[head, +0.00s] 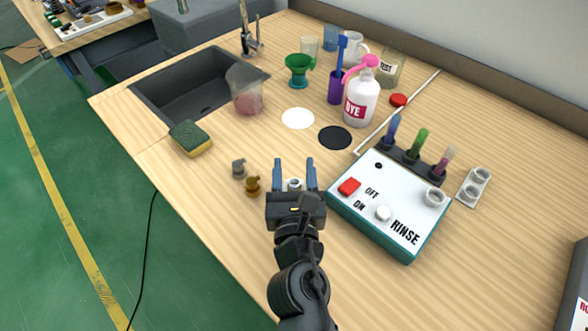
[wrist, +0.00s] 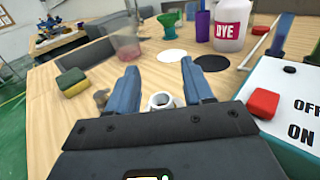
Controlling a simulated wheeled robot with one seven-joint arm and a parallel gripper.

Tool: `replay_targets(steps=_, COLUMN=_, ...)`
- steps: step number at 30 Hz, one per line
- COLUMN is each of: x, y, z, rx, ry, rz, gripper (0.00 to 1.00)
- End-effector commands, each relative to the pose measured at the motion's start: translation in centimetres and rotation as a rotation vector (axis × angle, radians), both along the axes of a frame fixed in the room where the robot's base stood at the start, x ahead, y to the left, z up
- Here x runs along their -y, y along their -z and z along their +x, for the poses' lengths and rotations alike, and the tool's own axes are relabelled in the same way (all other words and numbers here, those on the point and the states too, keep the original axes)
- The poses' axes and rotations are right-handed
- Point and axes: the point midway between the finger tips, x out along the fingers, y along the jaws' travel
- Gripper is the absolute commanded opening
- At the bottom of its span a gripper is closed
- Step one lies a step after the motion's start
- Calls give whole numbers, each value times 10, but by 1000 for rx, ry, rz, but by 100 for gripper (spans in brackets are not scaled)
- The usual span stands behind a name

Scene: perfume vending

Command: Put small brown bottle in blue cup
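A small brown-gold bottle-like piece (head: 252,184) stands on the table left of my gripper, beside a similar grey piece (head: 238,168). In the wrist view a small brownish piece (wrist: 101,97) shows partly behind the left finger. My gripper (head: 294,160) has its two blue fingers spread apart over the table. A small white ring-shaped piece (wrist: 161,101) shows between the fingers, with no clear contact. It also shows in the head view (head: 295,184). A translucent blue cup (head: 330,37) stands at the back by the wall, far from my gripper.
The teal-sided rinse box (head: 409,236) is close on the right, with a rack of coloured tubes behind it. A dye bottle (head: 360,105), a purple holder (head: 335,88) and a green funnel (head: 299,69) stand towards the back. A sponge (head: 190,139) and sink are left.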

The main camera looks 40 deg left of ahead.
Motion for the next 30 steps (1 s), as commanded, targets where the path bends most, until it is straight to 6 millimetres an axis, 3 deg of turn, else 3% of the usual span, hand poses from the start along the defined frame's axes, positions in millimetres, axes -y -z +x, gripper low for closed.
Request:
replay_targets(steps=11, x=4, y=-2, z=-5, rx=-1, ry=0, rz=0, gripper=51)
replay_targets(steps=24, x=59, y=-1, z=-69, rx=-2, ry=0, rz=-1, gripper=51)
replay_targets(steps=30, x=74, y=-2, z=-86, rx=-1, ry=0, rz=-1, gripper=51)
